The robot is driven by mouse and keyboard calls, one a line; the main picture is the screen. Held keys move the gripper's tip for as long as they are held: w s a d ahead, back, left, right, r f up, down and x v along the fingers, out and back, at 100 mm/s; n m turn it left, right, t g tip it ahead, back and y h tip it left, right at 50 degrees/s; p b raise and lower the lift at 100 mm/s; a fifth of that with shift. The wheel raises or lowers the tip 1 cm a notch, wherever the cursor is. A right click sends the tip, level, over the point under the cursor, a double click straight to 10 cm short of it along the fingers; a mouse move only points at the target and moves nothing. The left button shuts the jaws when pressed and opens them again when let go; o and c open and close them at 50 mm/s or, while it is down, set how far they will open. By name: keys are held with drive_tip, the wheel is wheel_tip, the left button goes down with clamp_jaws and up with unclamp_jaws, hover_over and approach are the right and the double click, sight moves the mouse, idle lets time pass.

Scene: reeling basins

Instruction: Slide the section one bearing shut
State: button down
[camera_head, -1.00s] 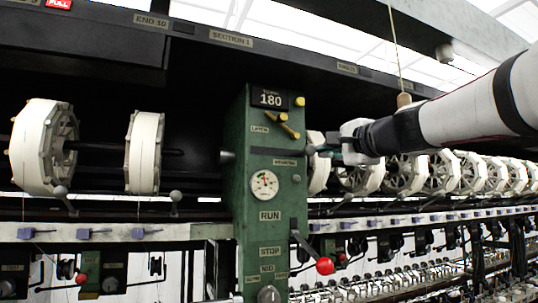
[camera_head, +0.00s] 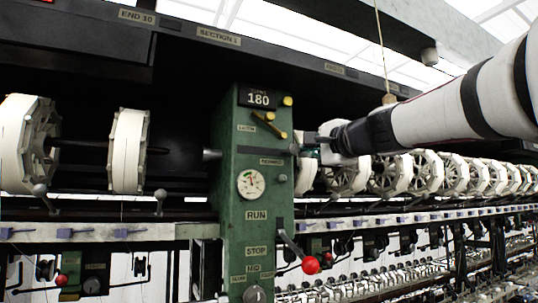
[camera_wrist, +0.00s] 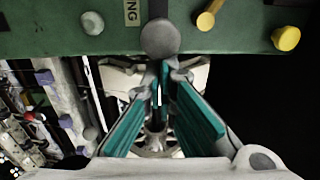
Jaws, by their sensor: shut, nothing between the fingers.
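The section one machine post (camera_head: 235,215) is green, with a "SECTION 1" sign above it. A plate that seems to read "BEARING" (camera_head: 271,161) sits on its upper part, under a dark horizontal bar (camera_head: 262,150). A round grey knob (camera_wrist: 160,38) is on the post in the wrist view, beside a label ending in "NG". My gripper (camera_head: 307,150) is at the right side of the post. In the wrist view its teal-padded fingers (camera_wrist: 160,85) come together just below the knob, with nothing held. I cannot tell whether the fingertips touch the knob.
White reels (camera_head: 425,172) run in a row behind and right of my gripper. Two more reels (camera_head: 128,150) are left of the post. Yellow levers (camera_head: 268,122) sit above the bearing plate. A red-knobbed lever (camera_head: 310,264) sticks out lower right. A cord with a wooden handle (camera_head: 388,98) hangs near my arm.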

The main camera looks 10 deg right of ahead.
sight(293, 149)
drive_tip(key=shift+a, duration=0.1)
drive_tip(key=shift+s+a, duration=0.3)
drive_tip(key=shift+a, duration=0.6)
drive_tip(key=shift+s+a, duration=0.3)
drive_tip(key=shift+a, duration=0.65)
drive_tip(key=shift+s+a+p, duration=0.15)
drive_tip(key=shift+s+a, duration=0.15)
drive_tip(key=shift+a, duration=0.55)
drive_tip(key=shift+s+a+p, duration=0.15)
drive_tip(key=shift+s+a, duration=0.15)
drive_tip(key=shift+a, duration=0.7)
